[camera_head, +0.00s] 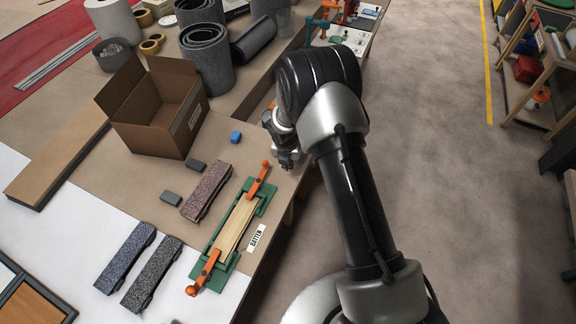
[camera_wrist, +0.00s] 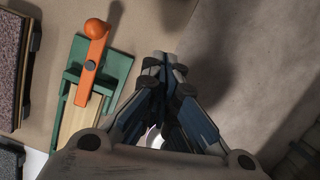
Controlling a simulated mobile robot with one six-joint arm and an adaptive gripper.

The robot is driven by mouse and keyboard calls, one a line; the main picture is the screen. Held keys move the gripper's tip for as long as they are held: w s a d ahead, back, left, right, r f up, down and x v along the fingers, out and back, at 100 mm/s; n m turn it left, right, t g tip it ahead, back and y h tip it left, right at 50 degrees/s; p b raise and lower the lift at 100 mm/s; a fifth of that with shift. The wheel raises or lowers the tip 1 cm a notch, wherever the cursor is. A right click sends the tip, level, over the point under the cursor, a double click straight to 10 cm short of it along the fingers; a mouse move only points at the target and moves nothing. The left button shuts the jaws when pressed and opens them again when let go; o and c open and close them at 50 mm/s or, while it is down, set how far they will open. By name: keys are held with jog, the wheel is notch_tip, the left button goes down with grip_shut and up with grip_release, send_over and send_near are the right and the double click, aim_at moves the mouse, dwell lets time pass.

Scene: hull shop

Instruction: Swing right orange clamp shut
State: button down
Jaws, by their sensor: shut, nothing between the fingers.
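A green fixture (camera_head: 267,199) on the bench holds a pale wooden batten (camera_head: 236,226). The right orange clamp (camera_head: 261,181) is at its far end, a bar with a round knob pointing away from the batten. In the wrist view this clamp (camera_wrist: 92,60) lies roughly in line with the batten (camera_wrist: 74,122), its lower tip at the batten's end; I cannot tell whether it presses on it. A second orange clamp (camera_head: 205,270) is at the near end. My gripper (camera_head: 288,163) is shut and empty, right of the right clamp and apart from it; its fingertips (camera_wrist: 171,60) show in the wrist view.
A "BATTEN" label (camera_head: 257,238) lies beside the fixture. Left of it are a speckled reddish block (camera_head: 206,190) and two dark blocks. An open cardboard box (camera_head: 160,108) and a small blue block (camera_head: 235,136) stand beyond. The bench edge is on the right, with open floor past it.

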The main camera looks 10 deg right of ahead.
jog(key=v, duration=0.5)
jog(key=shift+w+d+p, duration=0.15)
jog(key=shift+d+p, duration=0.05)
jog(key=shift+p, duration=0.2)
